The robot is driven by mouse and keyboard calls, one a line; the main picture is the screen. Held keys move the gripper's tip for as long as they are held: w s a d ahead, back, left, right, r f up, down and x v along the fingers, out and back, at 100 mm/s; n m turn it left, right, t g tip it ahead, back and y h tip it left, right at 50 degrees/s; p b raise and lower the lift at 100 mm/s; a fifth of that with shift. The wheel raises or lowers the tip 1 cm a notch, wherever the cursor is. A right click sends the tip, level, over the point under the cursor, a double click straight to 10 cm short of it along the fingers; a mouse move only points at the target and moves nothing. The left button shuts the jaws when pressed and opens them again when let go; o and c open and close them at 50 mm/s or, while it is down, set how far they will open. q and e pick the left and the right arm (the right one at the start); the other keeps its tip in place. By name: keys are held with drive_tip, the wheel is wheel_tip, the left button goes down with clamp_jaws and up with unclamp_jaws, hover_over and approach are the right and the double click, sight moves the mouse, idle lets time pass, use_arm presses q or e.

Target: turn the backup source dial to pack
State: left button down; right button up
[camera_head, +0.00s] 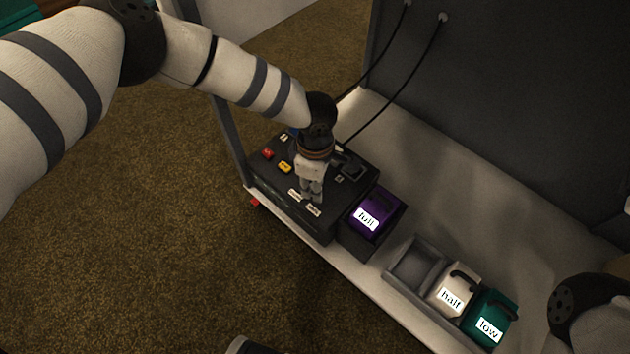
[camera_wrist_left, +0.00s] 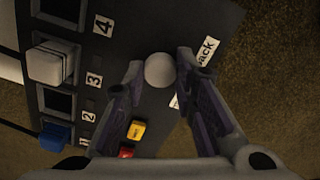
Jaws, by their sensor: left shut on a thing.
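The backup source dial shows in the left wrist view as a round grey knob (camera_wrist_left: 159,71) on the black control panel (camera_head: 270,178). My left gripper (camera_head: 312,194) comes down on the panel's front part, and its fingers are shut on the knob from both sides. In the left wrist view the gripper (camera_wrist_left: 160,64) has one fingertip on each side of it. A white label ending in "ack" (camera_wrist_left: 207,50) lies just past the right finger. A second label is mostly hidden by that finger. The dial's pointer cannot be made out.
Numbered slots with a white switch (camera_wrist_left: 50,65) and a blue switch (camera_wrist_left: 54,137) are beside the dial. Red (camera_head: 267,154) and yellow (camera_head: 285,167) buttons are nearby. A purple "full" pack (camera_head: 383,207), white "half" pack (camera_head: 462,284) and teal "low" pack (camera_head: 497,307) stand to the right.

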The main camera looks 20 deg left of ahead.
use_arm(q)
drive_tip(key=shift+s, duration=0.1)
idle(0.3)
drive_tip(key=c, duration=1.3)
unclamp_jaws()
wheel_tip(320, 180, up, 12)
drive_tip(key=shift+f, duration=0.1)
